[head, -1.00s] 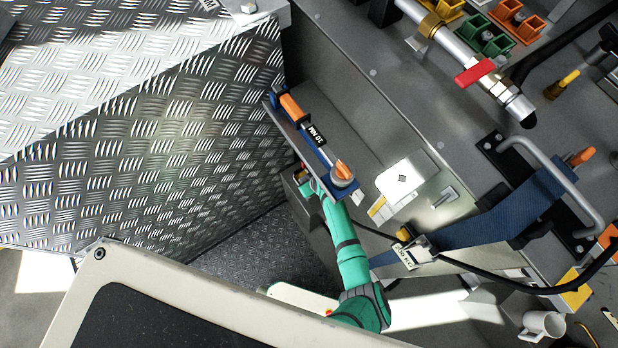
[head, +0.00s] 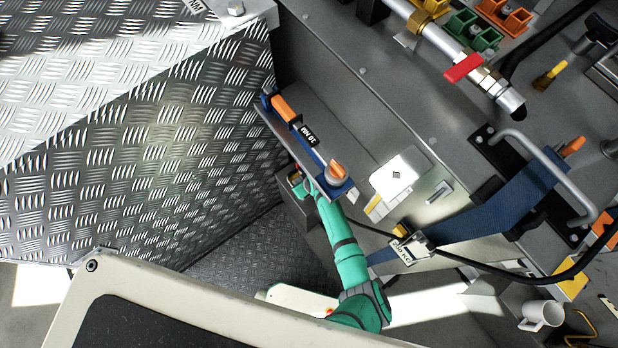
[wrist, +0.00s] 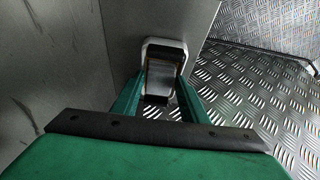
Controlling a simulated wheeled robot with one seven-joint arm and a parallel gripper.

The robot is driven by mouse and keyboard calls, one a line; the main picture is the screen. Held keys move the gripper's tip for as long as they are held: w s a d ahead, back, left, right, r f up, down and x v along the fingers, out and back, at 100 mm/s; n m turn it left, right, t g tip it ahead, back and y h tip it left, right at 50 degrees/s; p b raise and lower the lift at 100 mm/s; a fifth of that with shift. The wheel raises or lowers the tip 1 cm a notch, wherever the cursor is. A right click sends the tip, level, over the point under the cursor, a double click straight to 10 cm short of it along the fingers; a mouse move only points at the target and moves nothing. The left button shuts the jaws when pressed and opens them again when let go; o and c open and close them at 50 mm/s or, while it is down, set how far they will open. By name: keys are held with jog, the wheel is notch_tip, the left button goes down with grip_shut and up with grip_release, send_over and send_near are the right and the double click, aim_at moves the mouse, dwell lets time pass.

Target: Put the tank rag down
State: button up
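I cannot make out a tank rag for certain in either view. In the head view my green arm reaches down beside the dark grey box (head: 297,208), below the shelf with the torque wrench, and the shelf partly hides its end. In the wrist view my gripper (wrist: 163,88) has two green fingers apart, pointing at a pale-rimmed piece (wrist: 165,46) with a grey inside. A grey strip with a dark end shows between the fingers. I cannot tell whether the fingers grip it.
A blue and orange torque wrench (head: 308,134) lies on the narrow shelf above my arm. A blue strap (head: 490,215) and a black cable cross at right. A white mug (head: 541,315) stands at lower right. A tread-plate wall (head: 150,150) rises at left.

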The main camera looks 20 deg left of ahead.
jog(key=v, duration=1.1)
jog(key=shift+d+r, duration=0.25)
jog(key=shift+d, duration=0.05)
jog(key=shift+w, duration=0.1)
